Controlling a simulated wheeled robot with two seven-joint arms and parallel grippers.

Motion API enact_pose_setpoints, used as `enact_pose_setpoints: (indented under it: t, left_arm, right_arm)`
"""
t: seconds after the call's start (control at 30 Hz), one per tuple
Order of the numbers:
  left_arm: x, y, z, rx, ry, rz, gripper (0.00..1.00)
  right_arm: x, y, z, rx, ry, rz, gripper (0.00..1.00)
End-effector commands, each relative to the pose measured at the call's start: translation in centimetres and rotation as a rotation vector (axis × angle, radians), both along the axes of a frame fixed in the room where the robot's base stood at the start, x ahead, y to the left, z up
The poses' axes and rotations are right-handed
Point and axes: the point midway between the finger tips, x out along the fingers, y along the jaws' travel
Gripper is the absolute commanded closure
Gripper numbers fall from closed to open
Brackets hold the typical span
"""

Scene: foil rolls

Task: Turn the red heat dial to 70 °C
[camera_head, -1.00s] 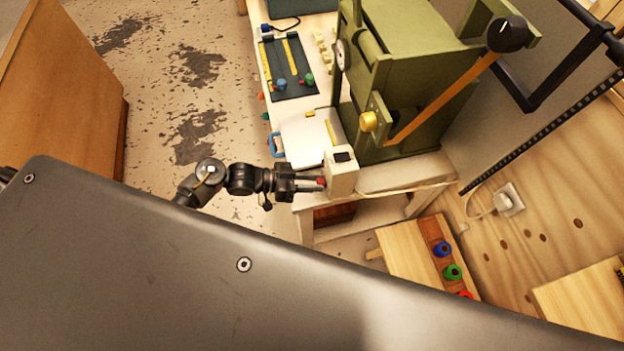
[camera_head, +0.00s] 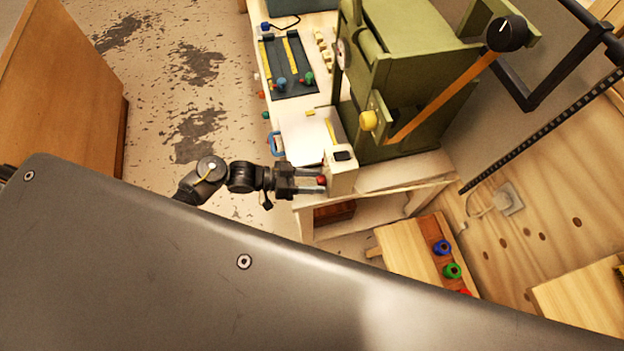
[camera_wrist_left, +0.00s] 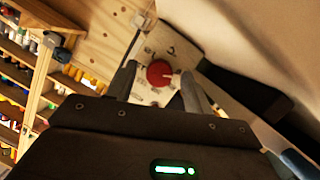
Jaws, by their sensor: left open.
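The red heat dial (camera_wrist_left: 160,73) sits on the face of a small cream control box (camera_head: 341,174). In the left wrist view the dial has a pale pointer on its right side, and dark marks surround it on a light panel; the numbers are too small to read. My left gripper (camera_head: 312,182) is open, its fingers pointing at the dial. In the left wrist view one finger of the left gripper (camera_wrist_left: 158,84) is on each side of the dial; I cannot tell whether they touch it. My right gripper is not in view.
A green press (camera_head: 415,80) with an orange lever (camera_head: 440,100) stands behind the box on the white bench. A dark tray (camera_head: 290,70) lies farther back. Below right, a wooden rack holds coloured rolls (camera_head: 442,247). A wooden cabinet (camera_head: 60,80) stands left; the floor between is clear.

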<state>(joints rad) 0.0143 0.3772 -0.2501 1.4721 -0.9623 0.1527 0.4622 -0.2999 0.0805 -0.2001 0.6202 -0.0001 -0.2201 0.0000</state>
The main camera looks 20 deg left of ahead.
Motion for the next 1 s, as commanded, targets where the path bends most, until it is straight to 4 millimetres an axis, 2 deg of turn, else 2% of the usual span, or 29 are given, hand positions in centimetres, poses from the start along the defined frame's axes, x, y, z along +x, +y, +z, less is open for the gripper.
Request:
enact_pose_setpoints:
  t: [0.17, 0.27, 0.7, 1.0]
  left_arm:
    - [-0.1, 0.2, 0.0, 0.0, 0.0, 0.001, 0.49]
    - [-0.4, 1.0, 0.1, 0.001, 0.0, 0.001, 0.49]
    - [-3.3, 8.2, 2.0, 0.003, 0.001, 0.0, 0.49]
    - [-3.9, 9.7, 2.7, 0.0, 0.0, 0.0, 0.49]
  right_arm:
    - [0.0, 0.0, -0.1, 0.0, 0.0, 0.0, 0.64]
    - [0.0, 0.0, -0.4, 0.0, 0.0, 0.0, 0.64]
    - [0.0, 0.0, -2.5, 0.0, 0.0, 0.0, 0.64]
    - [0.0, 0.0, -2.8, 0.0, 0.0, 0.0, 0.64]
